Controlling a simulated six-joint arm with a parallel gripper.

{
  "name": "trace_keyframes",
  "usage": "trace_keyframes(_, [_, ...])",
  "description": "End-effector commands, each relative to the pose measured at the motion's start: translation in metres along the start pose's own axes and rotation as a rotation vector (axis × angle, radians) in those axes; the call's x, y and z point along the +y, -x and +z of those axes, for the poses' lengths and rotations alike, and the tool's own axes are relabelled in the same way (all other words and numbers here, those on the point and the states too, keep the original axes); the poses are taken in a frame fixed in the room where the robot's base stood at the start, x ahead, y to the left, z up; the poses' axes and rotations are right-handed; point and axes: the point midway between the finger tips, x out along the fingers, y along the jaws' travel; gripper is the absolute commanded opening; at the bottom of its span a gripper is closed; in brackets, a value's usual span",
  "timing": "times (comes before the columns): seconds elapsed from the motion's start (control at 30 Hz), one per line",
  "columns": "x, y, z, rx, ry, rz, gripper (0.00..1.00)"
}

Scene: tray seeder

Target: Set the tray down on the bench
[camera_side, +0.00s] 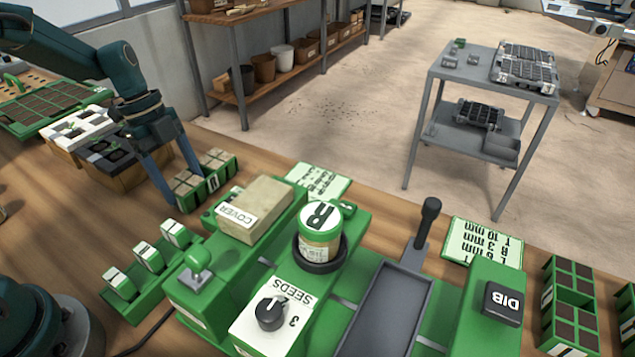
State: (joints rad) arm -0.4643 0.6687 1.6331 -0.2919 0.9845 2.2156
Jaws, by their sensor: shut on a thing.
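My gripper (185,188) points down at the left of the bench, its two blue-grey fingers shut on a small green tray (226,176). The tray has tan-brown filled cells and dark and white marks on its near side. It is level and low over the wooden bench (255,160), just behind and left of the green seeder machine. I cannot tell whether its underside touches the bench. The fingers hide part of its left end.
The seeder carries a cover box (262,208), a jar marked R (320,235), a seeds knob (270,313) and a dib button (501,303). Green-framed trays (571,297) stand at right.

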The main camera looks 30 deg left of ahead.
Motion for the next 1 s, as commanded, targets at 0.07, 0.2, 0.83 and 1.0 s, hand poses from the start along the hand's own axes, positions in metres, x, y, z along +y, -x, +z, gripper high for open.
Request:
trace_keyframes(0.07, [0.000, -0.002, 0.001, -0.001, 0.000, -0.002, 0.07])
trace_keyframes(0.2, [0.000, -0.002, 0.001, -0.001, 0.000, -0.002, 0.07])
trace_keyframes(0.83, [-0.001, 0.004, 0.001, -0.001, -0.001, -0.004, 1.00])
trace_keyframes(1.0, [-0.001, 0.033, 0.002, -0.005, -0.001, -0.008, 1.00])
